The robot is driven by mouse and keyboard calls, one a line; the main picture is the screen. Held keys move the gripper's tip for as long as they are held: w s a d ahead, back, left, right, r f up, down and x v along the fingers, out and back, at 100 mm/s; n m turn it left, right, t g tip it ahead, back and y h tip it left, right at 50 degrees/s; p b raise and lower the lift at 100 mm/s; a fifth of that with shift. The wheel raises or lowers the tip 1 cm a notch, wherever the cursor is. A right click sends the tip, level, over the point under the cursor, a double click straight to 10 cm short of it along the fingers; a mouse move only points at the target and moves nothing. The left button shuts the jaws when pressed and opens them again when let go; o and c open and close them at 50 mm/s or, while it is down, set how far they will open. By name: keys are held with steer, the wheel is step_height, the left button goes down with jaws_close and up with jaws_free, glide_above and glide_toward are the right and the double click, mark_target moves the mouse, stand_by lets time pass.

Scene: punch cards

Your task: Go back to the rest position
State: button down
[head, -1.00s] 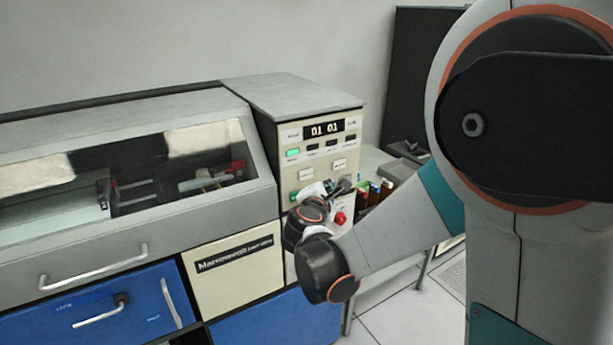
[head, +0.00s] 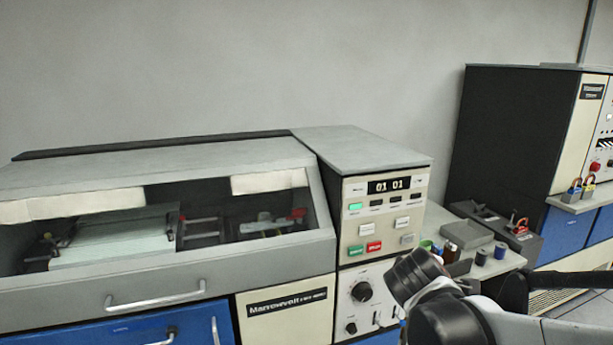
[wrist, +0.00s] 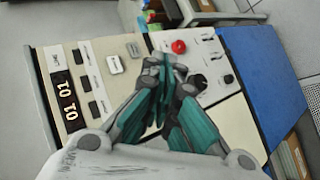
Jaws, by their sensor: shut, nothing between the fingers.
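My gripper (wrist: 165,72) shows in the wrist view with its teal fingers closed together and nothing between them. It is in front of the control panel, with clear space around the fingertips as far as I can tell. In the head view only my dark arm joints show at the lower right, in front of the right edge of the control cabinet; the gripper itself is hidden there. The control panel (head: 408,222) has a "01 01" display (head: 389,185), a green button (head: 355,251) and a red button (head: 374,246). The display also shows in the wrist view (wrist: 66,98).
A long grey card machine (head: 150,270) with a window and handle stands left. A small table (head: 515,262) with spools and trays is right of the cabinet. A tall black and cream cabinet (head: 520,150) with padlocks stands at the far right.

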steer(key=s+a+f+m+g+y, duration=0.1)
steer(key=s+a+m+y, duration=0.1)
steer(key=s+m, duration=0.3)
steer(key=s+a+f+m+g+y, duration=0.1)
steer(key=s+m, duration=0.4)
steer(key=s, duration=0.9)
steer(key=shift+s+a+f+g+y, duration=0.35)
steer(key=shift+a+g+y, duration=0.25)
steer(key=shift+a+y, duration=0.4)
steer(key=shift+d, duration=0.1)
